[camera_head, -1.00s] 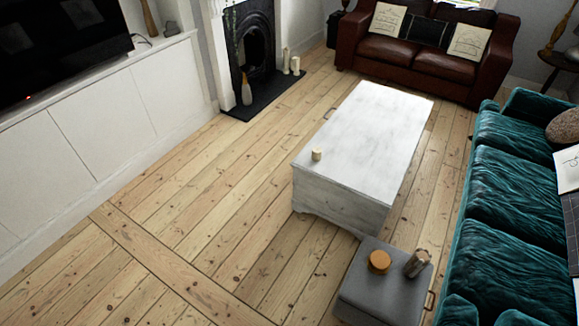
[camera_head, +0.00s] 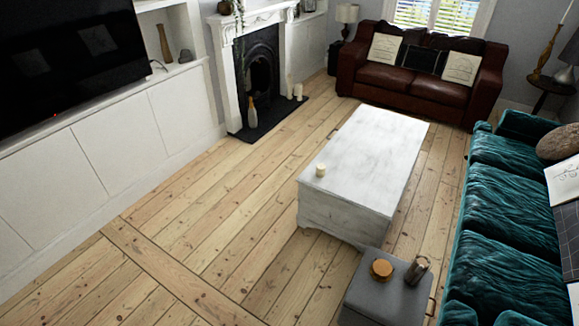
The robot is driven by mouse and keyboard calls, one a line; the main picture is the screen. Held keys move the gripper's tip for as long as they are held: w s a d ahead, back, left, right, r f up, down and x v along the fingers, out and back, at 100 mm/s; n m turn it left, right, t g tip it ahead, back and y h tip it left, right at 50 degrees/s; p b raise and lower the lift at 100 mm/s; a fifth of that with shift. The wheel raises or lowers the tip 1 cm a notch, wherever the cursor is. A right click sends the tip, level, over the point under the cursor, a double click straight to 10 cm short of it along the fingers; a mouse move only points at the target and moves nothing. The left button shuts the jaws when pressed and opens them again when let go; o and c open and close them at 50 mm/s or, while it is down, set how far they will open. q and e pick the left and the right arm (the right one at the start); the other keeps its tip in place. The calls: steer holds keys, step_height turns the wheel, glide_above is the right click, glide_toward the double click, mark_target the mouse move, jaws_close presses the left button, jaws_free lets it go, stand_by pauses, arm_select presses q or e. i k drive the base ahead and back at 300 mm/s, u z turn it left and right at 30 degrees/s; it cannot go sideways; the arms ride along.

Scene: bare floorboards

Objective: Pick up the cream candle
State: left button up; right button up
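A small cream candle (camera_head: 320,170) stands upright on the white chest-like coffee table (camera_head: 372,150), near its left front corner. Two taller cream candles (camera_head: 298,92) stand on the dark hearth by the fireplace, farther off. Neither of my grippers is in view.
A grey box or stool (camera_head: 372,296) with a round wooden-looking piece (camera_head: 381,269) and a metallic cylinder (camera_head: 417,270) stands in front of the table. A teal sofa (camera_head: 510,230) lines the right side. A brown leather sofa (camera_head: 420,75) is at the back. Floorboards (camera_head: 215,240) left of the table are clear.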

mark_target(320, 168)
steer(key=u, duration=0.65)
steer(key=i, duration=1.2)
steer(key=u, duration=0.5)
steer(key=i, duration=1.3)
steer(key=z, duration=1.05)
steer(key=i, duration=0.85)
steer(key=z, duration=0.85)
